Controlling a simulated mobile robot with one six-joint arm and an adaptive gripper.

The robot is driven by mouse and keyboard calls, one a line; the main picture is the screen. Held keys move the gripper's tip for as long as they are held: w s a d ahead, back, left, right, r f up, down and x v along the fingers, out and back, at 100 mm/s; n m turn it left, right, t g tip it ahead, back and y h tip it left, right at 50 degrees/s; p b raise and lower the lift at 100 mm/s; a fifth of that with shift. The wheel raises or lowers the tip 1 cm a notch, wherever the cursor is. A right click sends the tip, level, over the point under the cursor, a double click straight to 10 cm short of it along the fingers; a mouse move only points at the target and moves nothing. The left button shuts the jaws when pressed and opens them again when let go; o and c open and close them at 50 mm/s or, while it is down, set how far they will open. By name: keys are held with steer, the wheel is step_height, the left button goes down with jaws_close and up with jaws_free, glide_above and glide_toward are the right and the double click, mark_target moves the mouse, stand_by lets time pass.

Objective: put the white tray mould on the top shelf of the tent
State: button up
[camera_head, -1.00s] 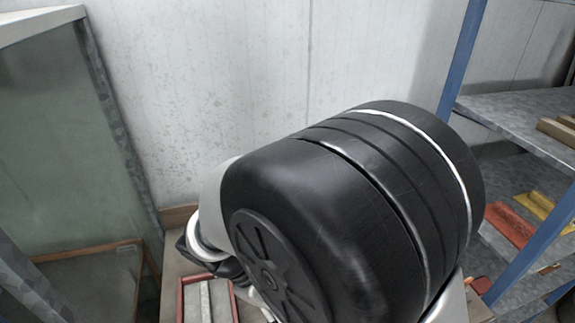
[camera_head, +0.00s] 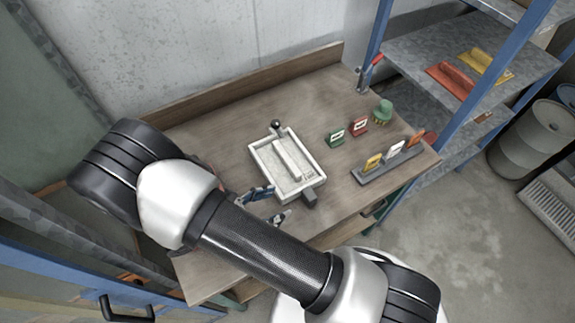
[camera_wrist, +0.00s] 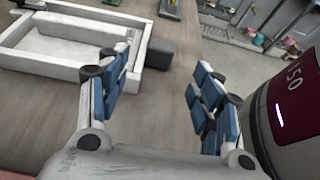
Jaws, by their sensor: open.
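The white tray mould (camera_head: 262,160) lies on the wooden workbench, a shallow rectangular frame with a raised bar inside. A dark knob stands at its far end and a dark grey block at its near end. In the wrist view the tray mould (camera_wrist: 128,92) fills the upper left, with the dark block (camera_wrist: 160,52) at its corner. My gripper (camera_head: 268,205) is open and empty, its blue-padded fingers just on the near side of the tray. In the wrist view the open fingers (camera_wrist: 155,100) are apart, with nothing between them. The tent is not clearly identifiable.
On the workbench (camera_head: 225,130) stand small green and red tagged items (camera_head: 359,126), a green object (camera_head: 382,111) and a dark rack of coloured cards (camera_head: 390,166). A blue-framed metal shelf (camera_head: 420,48) is at the right, with a drum (camera_head: 535,138) beyond it.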

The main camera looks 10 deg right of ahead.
mark_target(309, 191)
steer(key=b+x, duration=0.1)
steer(key=x, duration=0.9)
steer(key=shift+w+d+f, duration=0.15)
steer(key=shift+w+d, duration=0.1)
steer(key=c, duration=1.1)
steer(key=shift+c, duration=1)
